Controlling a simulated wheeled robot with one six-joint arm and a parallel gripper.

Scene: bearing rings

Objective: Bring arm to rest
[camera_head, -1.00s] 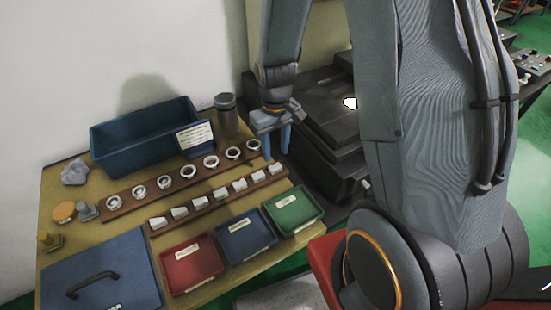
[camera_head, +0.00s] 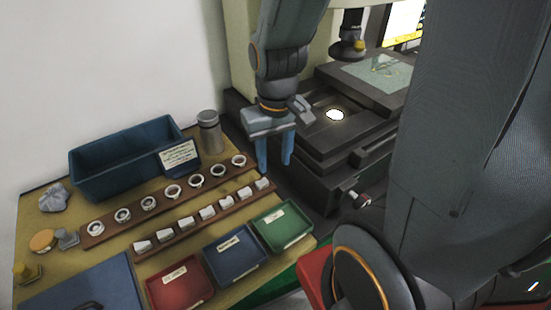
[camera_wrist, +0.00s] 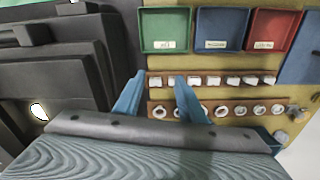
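My gripper (camera_head: 275,152) hangs beside the right end of the bench, with its two blue fingers pointing down and apart. In the wrist view my gripper (camera_wrist: 155,98) also shows its fingers spread with nothing between them. The bearing rings (camera_head: 173,192) stand in a row on a brown strip along the bench, left of the gripper. My arm's upper links fill the right side of the head view.
The bench holds a blue bin (camera_head: 120,170), a grey cylinder (camera_head: 210,135), white blocks (camera_head: 186,223), and red (camera_head: 180,290), blue (camera_head: 236,258) and green (camera_head: 282,230) trays. A dark machine (camera_head: 340,150) with a lit spot stands right of the gripper.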

